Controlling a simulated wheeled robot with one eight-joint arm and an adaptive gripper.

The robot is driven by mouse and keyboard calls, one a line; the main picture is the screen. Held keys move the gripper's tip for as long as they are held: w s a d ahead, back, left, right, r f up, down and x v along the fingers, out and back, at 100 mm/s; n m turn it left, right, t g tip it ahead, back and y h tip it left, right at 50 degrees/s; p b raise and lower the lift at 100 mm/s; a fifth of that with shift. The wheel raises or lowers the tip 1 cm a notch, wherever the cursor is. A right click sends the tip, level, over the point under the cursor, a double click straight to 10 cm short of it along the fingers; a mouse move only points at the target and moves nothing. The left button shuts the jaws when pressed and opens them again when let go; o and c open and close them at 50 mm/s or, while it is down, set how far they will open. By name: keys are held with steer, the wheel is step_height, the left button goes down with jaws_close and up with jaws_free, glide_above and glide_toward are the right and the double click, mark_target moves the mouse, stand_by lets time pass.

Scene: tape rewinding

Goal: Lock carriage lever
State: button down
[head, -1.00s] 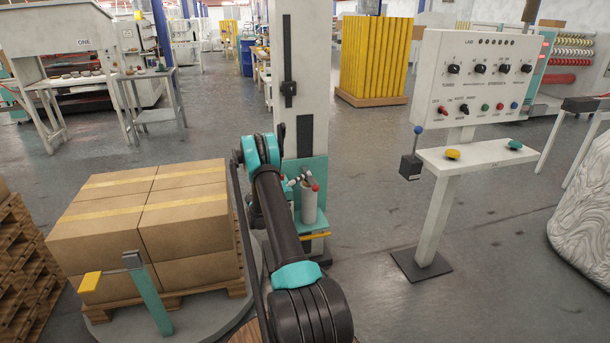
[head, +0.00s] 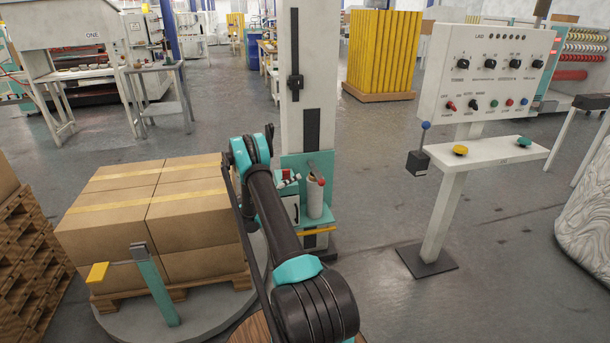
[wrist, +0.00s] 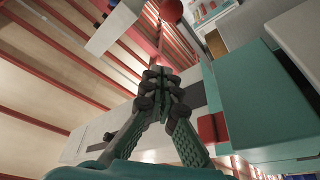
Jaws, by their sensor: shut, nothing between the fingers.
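The carriage is a teal plate (head: 291,163) low on the white mast (head: 295,95), with an upright pale cylinder (head: 314,202) on its front. A red knob (head: 321,181) shows at the cylinder's top, with a short dark lever-like piece (head: 312,168) beside it. In the wrist view my gripper (wrist: 165,76) is shut and empty, its dark fingertips together. A red ball knob (wrist: 170,12) is beyond the fingertips, apart from them in the picture. A teal block (wrist: 267,95) and a red piece (wrist: 212,128) are at right. I cannot clearly make out my gripper in the head view.
Stacked cartons (head: 150,215) on a pallet and round turntable stand left of my arm, with a yellow-tipped teal post (head: 153,285) in front. A control panel (head: 490,75) on a stand is at right. The floor between mast and stand is clear.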

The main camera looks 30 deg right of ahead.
steer(key=shift+v, duration=1.8)
steer(key=s+a+r+n+t+y, duration=0.2)
steer(key=s+r+n+y, duration=0.1)
steer(key=s+r+y, duration=0.25)
steer(key=s+a+r+n+t+y, duration=0.1)
steer(key=s+a+r+n+y, duration=0.2)
steer(key=s+r+y, duration=0.25)
steer(key=s+a+f+n+y, duration=0.1)
steer(key=s+a+y, duration=0.2)
steer(key=s+a, duration=0.3)
steer(key=s+a+f+n+t+y, duration=0.1)
steer(key=s+a+n+y, duration=0.1)
steer(key=s+a, duration=0.5)
steer(key=s+a+f+n+t+y, duration=0.1)
steer(key=s+a+y, duration=0.4)
steer(key=s, duration=1.1)
steer(key=a, duration=0.2)
steer(key=shift+s+a+n, duration=0.15)
steer(key=shift+a+n, duration=0.1)
steer(key=shift+n, duration=0.05)
